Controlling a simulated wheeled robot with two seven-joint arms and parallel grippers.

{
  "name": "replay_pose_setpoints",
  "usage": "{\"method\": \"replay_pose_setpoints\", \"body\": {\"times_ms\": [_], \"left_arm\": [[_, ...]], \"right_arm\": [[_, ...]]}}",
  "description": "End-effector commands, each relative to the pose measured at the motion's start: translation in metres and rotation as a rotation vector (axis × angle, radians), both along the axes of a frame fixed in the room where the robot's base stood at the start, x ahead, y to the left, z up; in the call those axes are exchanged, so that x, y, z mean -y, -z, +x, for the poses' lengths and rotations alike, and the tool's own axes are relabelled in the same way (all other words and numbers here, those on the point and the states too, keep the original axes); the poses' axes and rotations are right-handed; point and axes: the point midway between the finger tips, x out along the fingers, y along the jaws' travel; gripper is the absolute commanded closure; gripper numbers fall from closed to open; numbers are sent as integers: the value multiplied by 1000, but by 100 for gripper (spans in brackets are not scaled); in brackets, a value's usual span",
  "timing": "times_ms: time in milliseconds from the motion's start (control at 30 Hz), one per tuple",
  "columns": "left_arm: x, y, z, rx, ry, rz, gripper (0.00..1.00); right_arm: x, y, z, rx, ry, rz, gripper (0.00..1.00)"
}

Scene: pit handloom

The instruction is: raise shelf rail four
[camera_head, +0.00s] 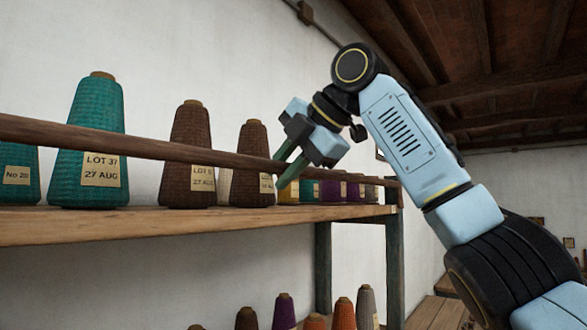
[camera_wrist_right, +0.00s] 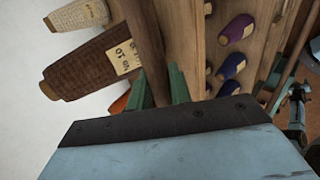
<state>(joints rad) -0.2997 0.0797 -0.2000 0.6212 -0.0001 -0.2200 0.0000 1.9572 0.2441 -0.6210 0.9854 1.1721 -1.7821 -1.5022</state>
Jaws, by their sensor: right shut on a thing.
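The shelf rail (camera_head: 170,150) is a long brown wooden bar running across the front of the yarn cones, above the shelf board. No number shows on it. My right gripper (camera_head: 285,168) reaches in from the right and is shut on the rail with its green fingers, right of the middle of its visible length. In the right wrist view the rail (camera_wrist_right: 144,40) runs down between the green fingers (camera_wrist_right: 160,92). The rail's far right end is close to the shelf post; I cannot tell whether it touches. My left gripper is not in view.
The wooden shelf board (camera_head: 150,226) holds teal cones (camera_head: 88,130), brown cones (camera_head: 186,135) and smaller coloured cones further right. A dark green post (camera_head: 394,260) stands at its right end. More cones (camera_head: 284,310) stand below. A white wall is behind.

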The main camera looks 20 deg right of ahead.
Motion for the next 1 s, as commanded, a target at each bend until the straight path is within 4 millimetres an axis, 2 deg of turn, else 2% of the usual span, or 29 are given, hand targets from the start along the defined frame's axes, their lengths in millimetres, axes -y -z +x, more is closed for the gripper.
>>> {"method": "replay_pose_setpoints", "body": {"times_ms": [500, 533, 667, 1000], "left_arm": [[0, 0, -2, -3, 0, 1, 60], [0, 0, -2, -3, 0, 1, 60], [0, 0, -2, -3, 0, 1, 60], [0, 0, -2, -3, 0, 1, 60]], "right_arm": [[-2, -5, 0, 3, -3, -1, 100], [-2, -5, 0, 4, -3, -1, 77], [-2, -4, 1, 2, -3, -2, 60], [-1, -4, -1, -4, -3, -5, 60]]}}
